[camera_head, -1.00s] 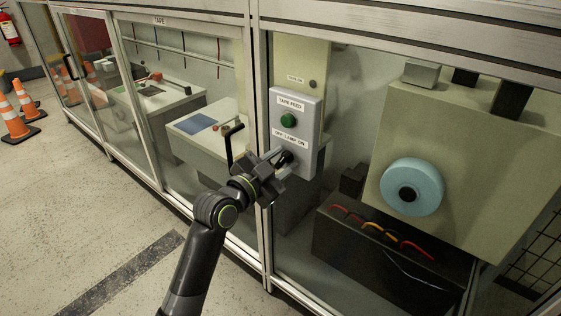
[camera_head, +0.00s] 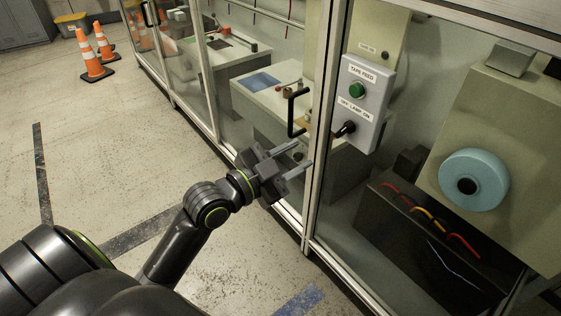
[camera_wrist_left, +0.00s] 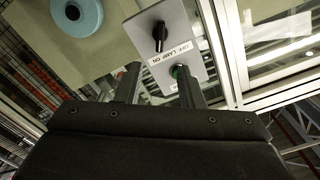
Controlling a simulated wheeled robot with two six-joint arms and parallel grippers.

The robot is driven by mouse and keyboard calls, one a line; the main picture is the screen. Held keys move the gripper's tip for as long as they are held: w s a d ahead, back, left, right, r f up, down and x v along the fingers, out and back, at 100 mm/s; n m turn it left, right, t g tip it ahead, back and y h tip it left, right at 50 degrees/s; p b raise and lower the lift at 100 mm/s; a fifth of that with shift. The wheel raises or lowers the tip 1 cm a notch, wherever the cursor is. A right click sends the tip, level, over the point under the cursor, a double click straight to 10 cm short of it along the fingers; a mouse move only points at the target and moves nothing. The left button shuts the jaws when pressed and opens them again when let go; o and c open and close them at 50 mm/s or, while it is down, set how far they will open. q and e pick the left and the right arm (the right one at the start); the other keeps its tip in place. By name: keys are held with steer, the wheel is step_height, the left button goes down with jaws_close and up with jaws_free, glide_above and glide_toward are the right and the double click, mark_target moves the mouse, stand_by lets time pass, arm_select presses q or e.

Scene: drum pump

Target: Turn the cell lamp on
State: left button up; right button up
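A grey control box (camera_head: 363,103) is on the cabinet front, with a green button labelled TAPE FEED (camera_head: 357,90) above a black lamp knob (camera_head: 346,128). The knob's label reads OFF LAMP ON. In the left wrist view the knob (camera_wrist_left: 159,36) stands out from the box; I cannot tell its exact setting. My left gripper (camera_head: 294,158) is open and empty, to the left of and below the knob, apart from it. Its two separated fingers also show in the left wrist view (camera_wrist_left: 160,88). My right gripper is not in view.
A black door handle (camera_head: 293,113) stands out just left of the box, close to my left gripper. A metal post (camera_head: 322,120) runs beside the box. Behind the glass are a blue tape roll (camera_head: 474,180) and a dark bin with cables. Open floor lies left.

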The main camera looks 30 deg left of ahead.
arm_select(q)
steer(key=v, duration=0.3)
steer(key=shift+s, duration=0.15)
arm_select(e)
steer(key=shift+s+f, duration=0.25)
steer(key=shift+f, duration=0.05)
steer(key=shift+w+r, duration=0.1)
